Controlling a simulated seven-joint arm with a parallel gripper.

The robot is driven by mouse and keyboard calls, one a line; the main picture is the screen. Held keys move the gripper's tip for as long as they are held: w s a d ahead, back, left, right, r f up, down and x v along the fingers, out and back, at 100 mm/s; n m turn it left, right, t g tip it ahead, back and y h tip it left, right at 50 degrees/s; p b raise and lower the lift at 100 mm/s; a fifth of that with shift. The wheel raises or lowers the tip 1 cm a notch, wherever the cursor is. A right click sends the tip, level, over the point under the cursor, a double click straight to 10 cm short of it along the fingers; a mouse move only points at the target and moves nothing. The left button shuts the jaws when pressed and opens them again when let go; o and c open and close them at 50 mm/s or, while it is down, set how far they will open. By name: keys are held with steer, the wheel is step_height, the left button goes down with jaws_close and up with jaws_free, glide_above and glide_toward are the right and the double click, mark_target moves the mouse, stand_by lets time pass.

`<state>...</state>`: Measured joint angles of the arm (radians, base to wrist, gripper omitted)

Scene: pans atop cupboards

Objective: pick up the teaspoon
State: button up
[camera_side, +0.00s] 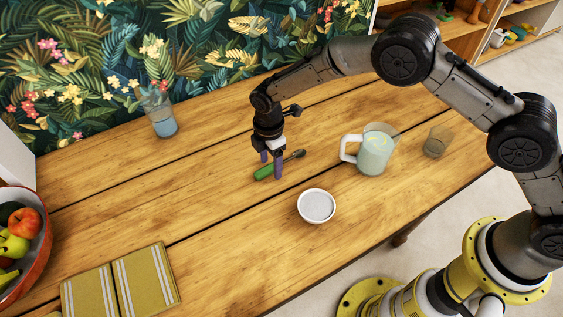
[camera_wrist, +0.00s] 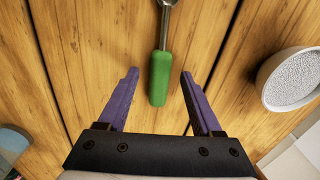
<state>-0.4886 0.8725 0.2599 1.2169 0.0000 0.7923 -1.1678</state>
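The teaspoon lies on the wooden table. Its green handle (camera_side: 264,172) points toward the lower left in the side view, and its dark metal end (camera_side: 294,156) points to the upper right. In the wrist view the green handle (camera_wrist: 160,78) lies ahead of and between the lines of the fingers, with the metal neck running out of the top edge, so the bowl is hidden there. My gripper (camera_side: 272,168) points down over the spoon. In the wrist view my gripper (camera_wrist: 158,73) has its purple fingers wide apart, with nothing held.
A white bowl (camera_side: 317,206) stands close by at the lower right, also in the wrist view (camera_wrist: 290,80). A mug of pale liquid (camera_side: 374,155) and a glass (camera_side: 437,141) stand right. A glass vase (camera_side: 162,122), fruit bowl (camera_side: 38,250) and yellow cloth (camera_side: 150,282) are left.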

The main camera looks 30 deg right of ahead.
mark_target(271, 166)
jaws_close()
steer(key=shift+r, duration=0.1)
steer(key=shift+r, duration=0.5)
step_height(271, 166, up, 2)
steer(key=shift+r, duration=0.2)
steer(key=s+d+r, duration=0.6)
steer(key=s+r, duration=0.3)
steer(key=s, duration=0.3)
steer(key=shift+s+d+r, duration=0.2)
steer(key=shift+d+r, duration=0.05)
steer(key=shift+d, duration=0.05)
